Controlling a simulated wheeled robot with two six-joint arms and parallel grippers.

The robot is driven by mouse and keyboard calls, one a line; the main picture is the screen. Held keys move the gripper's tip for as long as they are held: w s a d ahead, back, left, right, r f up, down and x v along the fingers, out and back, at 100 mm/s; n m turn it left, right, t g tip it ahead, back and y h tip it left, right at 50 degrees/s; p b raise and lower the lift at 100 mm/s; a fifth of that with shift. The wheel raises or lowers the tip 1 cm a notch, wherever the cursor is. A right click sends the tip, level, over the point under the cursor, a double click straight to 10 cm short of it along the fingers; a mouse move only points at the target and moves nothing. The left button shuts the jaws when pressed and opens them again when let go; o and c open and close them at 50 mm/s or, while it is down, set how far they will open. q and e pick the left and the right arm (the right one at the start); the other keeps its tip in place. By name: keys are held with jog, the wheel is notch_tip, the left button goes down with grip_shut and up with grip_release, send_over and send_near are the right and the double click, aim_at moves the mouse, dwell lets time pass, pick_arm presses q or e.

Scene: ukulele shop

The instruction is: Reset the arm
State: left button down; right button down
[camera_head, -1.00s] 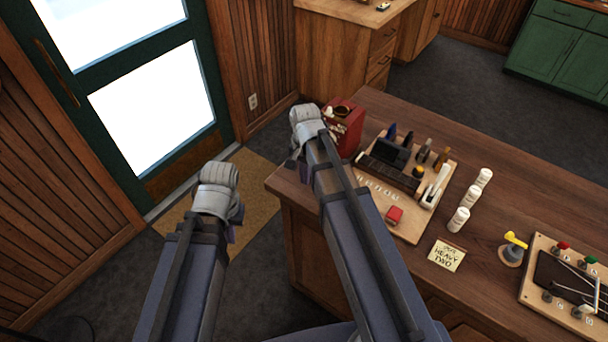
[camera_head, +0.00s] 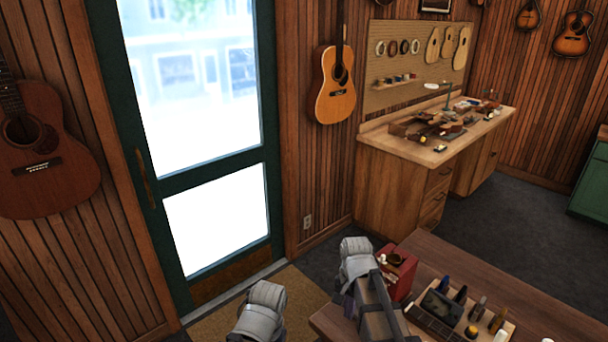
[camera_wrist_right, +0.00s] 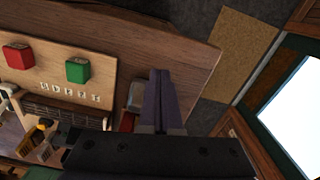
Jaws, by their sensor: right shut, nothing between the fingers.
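My right arm (camera_head: 362,275) rises from the bottom of the head view, bent at a grey joint by the near left corner of the wooden counter. Its right gripper shows only as a small purple part in the head view. In the right wrist view, the right gripper (camera_wrist_right: 161,98) has its two dark purple fingers together with nothing between them, over the counter edge. My left arm (camera_head: 261,315) shows only its grey joint at the bottom of the head view. The left gripper is not visible.
The wooden counter (camera_head: 440,257) carries a red box (camera_head: 398,272) and a tool board (camera_head: 425,318). The right wrist view shows a red block (camera_wrist_right: 18,56) and a green block (camera_wrist_right: 78,69). A glass door (camera_head: 215,225), doormat (camera_head: 215,322) and workbench (camera_head: 400,180) lie beyond.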

jog(key=s+a+f+n+h+b, duration=0.1)
jog(key=s+a+f+n+b, duration=0.5)
jog(key=s+a+n, duration=0.4)
jog(key=s+f+n, duration=0.1)
jog(key=s+n, duration=0.1)
jog(key=shift+s+a+f+b, duration=0.25)
jog(key=shift+s+f+b, duration=0.05)
jog(key=shift+b, duration=0.05)
jog(key=shift+d, duration=0.1)
